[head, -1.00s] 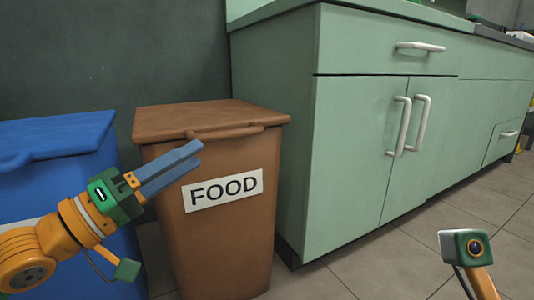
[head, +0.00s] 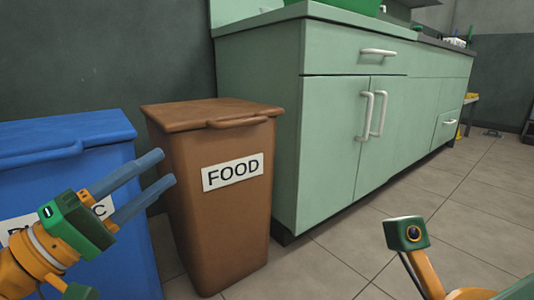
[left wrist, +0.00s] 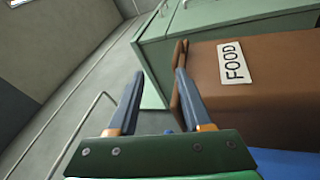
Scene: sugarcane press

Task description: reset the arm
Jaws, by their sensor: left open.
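My left gripper (head: 158,168) is open and empty, its two blue-grey fingers apart, in front of the blue bin and beside the brown bin in the head view. In the left wrist view, its fingers (left wrist: 157,85) stand apart with nothing between them. Part of my right arm (head: 408,235) shows at the lower right of the head view, with a green camera block on an orange link. The right gripper's fingers do not show.
A brown bin labelled FOOD (head: 215,217) stands with its lid shut, left of a green cabinet (head: 262,130). A blue bin (head: 130,240) stands at far left, its label partly hidden by my gripper. Tiled floor (head: 330,258) is clear before the cabinet.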

